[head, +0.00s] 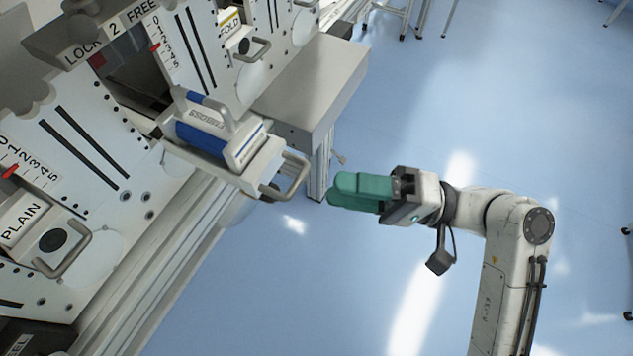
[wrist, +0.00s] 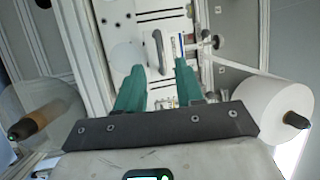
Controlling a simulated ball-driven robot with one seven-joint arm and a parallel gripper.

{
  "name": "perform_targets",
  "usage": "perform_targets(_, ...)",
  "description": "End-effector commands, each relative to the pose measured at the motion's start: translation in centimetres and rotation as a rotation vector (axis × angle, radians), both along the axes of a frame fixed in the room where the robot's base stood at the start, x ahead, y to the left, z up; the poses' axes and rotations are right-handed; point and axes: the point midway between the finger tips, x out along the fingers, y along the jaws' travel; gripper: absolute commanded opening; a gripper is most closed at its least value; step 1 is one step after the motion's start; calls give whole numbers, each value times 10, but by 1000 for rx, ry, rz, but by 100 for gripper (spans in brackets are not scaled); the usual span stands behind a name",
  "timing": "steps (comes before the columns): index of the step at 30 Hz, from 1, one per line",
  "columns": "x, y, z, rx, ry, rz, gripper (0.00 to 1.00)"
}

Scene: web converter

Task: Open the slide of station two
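Station two bears a plate (head: 115,28) reading LOCK 2 FREE, with a red mark (head: 97,60) under its LOCK end. Its slide (head: 228,178) stands out from the panel, leaving a dark opening behind. A blue and silver cassette (head: 208,135) sits on the slide, and a grey bar handle (head: 293,180) is on its front. My gripper (head: 333,192) is apart from this handle, to its right, with green fingers pointing at it. In the wrist view the fingers (wrist: 158,72) are apart with nothing held. A grey handle (wrist: 158,50) shows beyond the gap; I cannot tell whose.
The PLAIN slide (head: 35,222) with its handle is at lower left, and the FOLD slide (head: 245,45) is at the top. A grey box-like ledge (head: 315,85) juts out beside station two. Blue floor (head: 350,290) is clear around my arm.

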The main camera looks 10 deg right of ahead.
Motion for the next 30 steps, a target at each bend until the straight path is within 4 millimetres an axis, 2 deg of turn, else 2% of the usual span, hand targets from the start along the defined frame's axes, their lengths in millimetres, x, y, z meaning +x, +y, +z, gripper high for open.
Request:
perform_targets(3, -4, -17, -4, 0, -1, -2, 37)
perform_targets(9, -8, -30, -6, 0, -1, 1, 37)
perform_targets(26, -8, -30, -6, -2, -1, 1, 37)
perform_targets(30, -8, -28, -23, -62, 16, -19, 37)
